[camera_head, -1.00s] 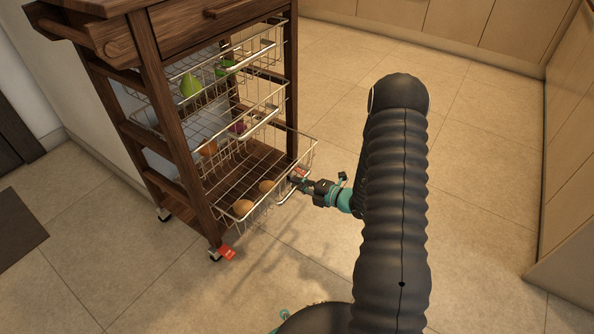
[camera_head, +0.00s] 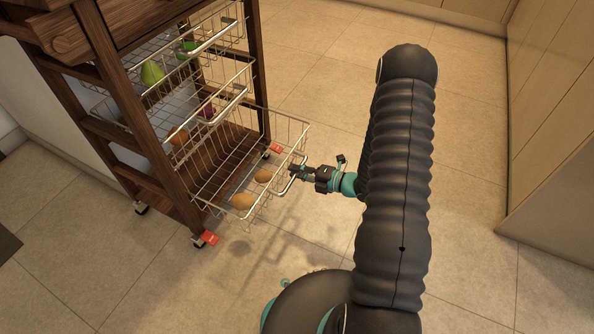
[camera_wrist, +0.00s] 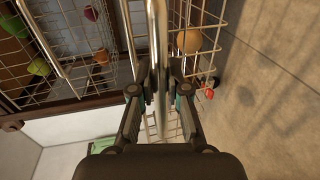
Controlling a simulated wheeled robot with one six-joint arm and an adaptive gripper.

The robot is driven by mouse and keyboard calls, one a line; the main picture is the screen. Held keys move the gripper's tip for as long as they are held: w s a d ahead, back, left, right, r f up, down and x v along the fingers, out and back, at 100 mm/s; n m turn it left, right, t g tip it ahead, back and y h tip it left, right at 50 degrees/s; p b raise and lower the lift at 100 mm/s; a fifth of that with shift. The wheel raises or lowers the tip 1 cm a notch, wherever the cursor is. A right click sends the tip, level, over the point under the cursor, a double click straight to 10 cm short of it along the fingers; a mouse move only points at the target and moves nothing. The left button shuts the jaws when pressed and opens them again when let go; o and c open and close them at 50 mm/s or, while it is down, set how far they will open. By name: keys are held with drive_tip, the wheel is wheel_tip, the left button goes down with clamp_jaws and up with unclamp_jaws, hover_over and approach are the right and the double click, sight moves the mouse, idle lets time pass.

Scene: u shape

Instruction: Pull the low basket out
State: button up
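The low basket (camera_head: 292,135) is a wire basket on the bottom level of a dark wooden cart, and it juts far out of the cart's front. Two brown, potato-like items, one of them here (camera_head: 243,201), lie near its front end. My gripper (camera_head: 296,171) is at the front handle of this basket. In the wrist view, the metal handle bar (camera_wrist: 157,45) runs between the two fingers of my gripper (camera_wrist: 159,80), which look closed in on it. The exact finger contact is hard to see.
Two higher wire baskets hold a green pear (camera_head: 152,73) and other produce. The cart (camera_head: 185,205) stands on small wheels with red tabs. Tiled floor (camera_head: 400,30) is open around it, with cabinets (camera_head: 560,130) at the right.

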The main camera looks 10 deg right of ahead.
drive_tip(key=o, duration=0.4)
drive_tip(key=shift+c, duration=0.2)
drive_tip(key=v, duration=1.2)
